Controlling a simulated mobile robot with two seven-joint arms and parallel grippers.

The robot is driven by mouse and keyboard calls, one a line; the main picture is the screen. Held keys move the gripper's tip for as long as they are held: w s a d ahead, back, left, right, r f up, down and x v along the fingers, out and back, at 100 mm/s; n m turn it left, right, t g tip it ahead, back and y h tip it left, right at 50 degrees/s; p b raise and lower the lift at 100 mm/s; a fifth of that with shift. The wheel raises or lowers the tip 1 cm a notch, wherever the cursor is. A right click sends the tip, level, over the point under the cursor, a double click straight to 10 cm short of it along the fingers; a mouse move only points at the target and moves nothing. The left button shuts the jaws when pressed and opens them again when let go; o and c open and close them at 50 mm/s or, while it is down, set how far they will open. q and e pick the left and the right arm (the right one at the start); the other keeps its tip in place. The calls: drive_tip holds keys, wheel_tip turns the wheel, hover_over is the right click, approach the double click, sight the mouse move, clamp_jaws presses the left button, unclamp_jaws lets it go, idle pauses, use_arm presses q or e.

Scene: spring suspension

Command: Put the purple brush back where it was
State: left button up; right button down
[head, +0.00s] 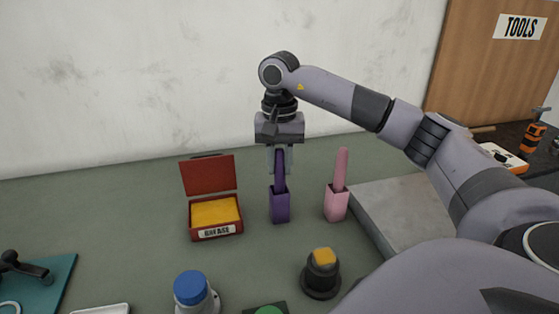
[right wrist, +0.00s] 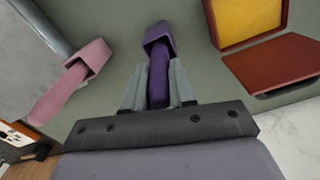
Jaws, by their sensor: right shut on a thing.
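The purple brush (head: 280,183) is upright, its handle between the fingers of my right gripper (head: 279,160). Its lower end goes into the mouth of a purple holder (head: 280,208) standing on the table; how deep it sits is hidden inside. In the right wrist view, the purple brush (right wrist: 158,82) runs from between the gripper fingers (right wrist: 158,88) into the purple holder (right wrist: 159,38). A pink brush (head: 341,168) stands in a pink holder (head: 336,204) to the right, apart from the gripper. My left gripper is not in view.
An open red grease box (head: 216,231) with yellow contents stands left of the purple holder. A black knob-like object with a yellow top (head: 322,270) and a blue-capped container (head: 191,290) are in front. A grey slab (head: 402,210) lies to the right. The wall is behind.

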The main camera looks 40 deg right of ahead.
sight(279, 148)
drive_tip(key=c, duration=0.9)
unclamp_jaws()
drive_tip(key=shift+f, duration=0.1)
drive_tip(key=shift+r, duration=0.2)
wheel_tip(279, 148, up, 6)
drive_tip(key=shift+r, duration=0.1)
wheel_tip(279, 148, up, 3)
drive_tip(key=shift+r+p, duration=0.1)
drive_tip(key=shift+p, duration=0.65)
drive_tip(key=shift+r, duration=1.25)
